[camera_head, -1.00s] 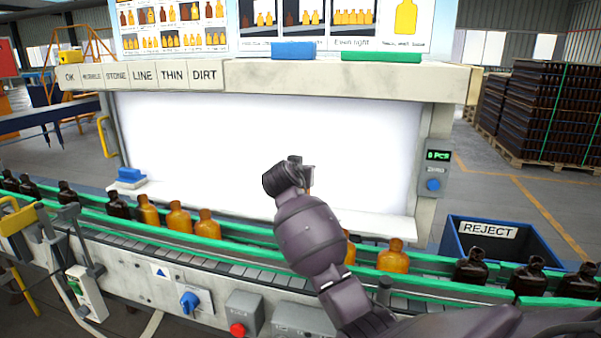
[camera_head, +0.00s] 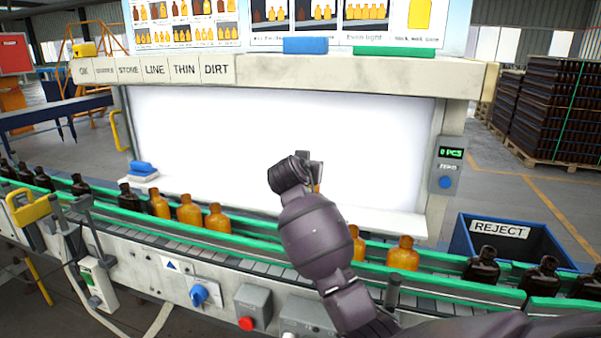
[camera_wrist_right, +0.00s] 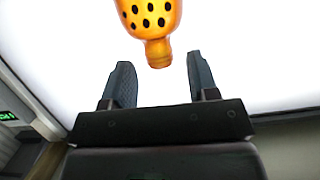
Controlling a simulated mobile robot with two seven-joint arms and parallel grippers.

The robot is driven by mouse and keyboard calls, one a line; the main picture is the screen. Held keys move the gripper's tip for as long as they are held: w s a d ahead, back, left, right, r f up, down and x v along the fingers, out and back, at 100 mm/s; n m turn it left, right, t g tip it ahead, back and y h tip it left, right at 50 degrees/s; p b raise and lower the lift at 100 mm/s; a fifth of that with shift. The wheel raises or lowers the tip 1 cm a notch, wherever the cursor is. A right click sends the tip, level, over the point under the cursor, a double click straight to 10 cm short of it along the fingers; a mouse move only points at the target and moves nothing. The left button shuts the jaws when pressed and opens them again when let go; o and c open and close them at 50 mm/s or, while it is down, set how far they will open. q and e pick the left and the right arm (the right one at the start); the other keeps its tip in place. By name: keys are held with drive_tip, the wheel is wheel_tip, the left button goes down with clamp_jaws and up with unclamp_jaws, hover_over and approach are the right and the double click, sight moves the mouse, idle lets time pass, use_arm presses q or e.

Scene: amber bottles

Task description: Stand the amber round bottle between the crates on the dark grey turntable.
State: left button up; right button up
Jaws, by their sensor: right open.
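An amber bottle with dark oval spots (camera_wrist_right: 150,15) shows at the top of the right wrist view, its neck toward my right gripper (camera_wrist_right: 160,82). The gripper is open, its two fingers apart, with the neck's end near the level of the fingertips and clear space on both sides. In the head view my right gripper (camera_head: 312,165) is in front of the white light panel; my wrist hides most of what is behind it, and only a sliver of amber shows. I see no crates and no dark grey turntable. My left gripper is not in view.
A green-railed conveyor (camera_head: 250,245) crosses the front, carrying amber bottles (camera_head: 190,212) and dark bottles (camera_head: 482,266). The lit white panel (camera_head: 230,135) stands behind it. A blue reject bin (camera_head: 505,235) is at right. Blue sponge-like block (camera_head: 143,170) sits at the panel's left.

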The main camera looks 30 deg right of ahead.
drive_tip(key=v, duration=0.9)
drive_tip(key=shift+b, duration=0.35)
drive_tip(key=shift+a, duration=0.1)
